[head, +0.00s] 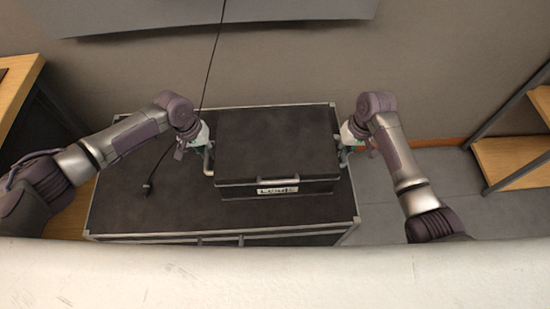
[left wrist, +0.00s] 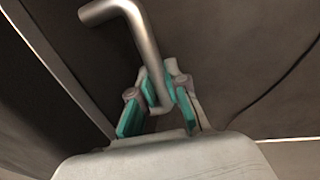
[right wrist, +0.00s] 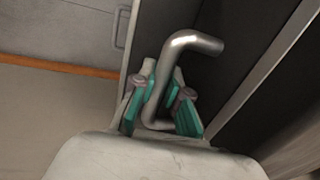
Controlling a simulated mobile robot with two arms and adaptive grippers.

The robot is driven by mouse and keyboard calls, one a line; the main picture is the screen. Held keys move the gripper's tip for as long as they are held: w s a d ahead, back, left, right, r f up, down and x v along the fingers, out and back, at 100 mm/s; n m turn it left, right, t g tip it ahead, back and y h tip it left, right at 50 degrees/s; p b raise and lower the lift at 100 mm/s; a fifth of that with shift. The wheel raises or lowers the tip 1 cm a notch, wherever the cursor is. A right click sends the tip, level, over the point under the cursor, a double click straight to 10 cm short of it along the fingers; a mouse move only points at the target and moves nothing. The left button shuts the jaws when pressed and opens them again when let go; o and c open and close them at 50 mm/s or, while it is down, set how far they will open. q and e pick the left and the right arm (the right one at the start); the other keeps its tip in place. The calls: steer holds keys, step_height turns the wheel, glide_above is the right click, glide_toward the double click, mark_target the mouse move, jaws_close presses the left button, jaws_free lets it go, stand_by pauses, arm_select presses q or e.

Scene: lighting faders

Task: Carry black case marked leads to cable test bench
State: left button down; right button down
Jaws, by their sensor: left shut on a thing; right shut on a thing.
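The black case (head: 275,141) has a light label (head: 278,190) on its front that seems to read LEADS. It is level on or just above a dark bench top (head: 130,205); I cannot tell whether it touches. My left gripper (head: 205,146) is at the case's left side, shut on a bent metal handle, which shows in the left wrist view (left wrist: 146,40). My right gripper (head: 345,146) is at the right side, shut on the other metal handle, seen in the right wrist view (right wrist: 195,42). The gripped parts of the handles are partly hidden by the fingers.
A black cable (head: 205,75) hangs from above and ends in a plug (head: 147,188) over the bench top, left of the case. A wooden table (head: 18,90) stands at the left and a shelf rack (head: 512,160) at the right. A wall (head: 430,60) is behind.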

arm_select(q)
steer(key=shift+w+r, duration=0.15)
steer(key=shift+r, duration=0.1)
arm_select(e)
steer(key=shift+w+r, duration=0.15)
steer(key=shift+r, duration=0.1)
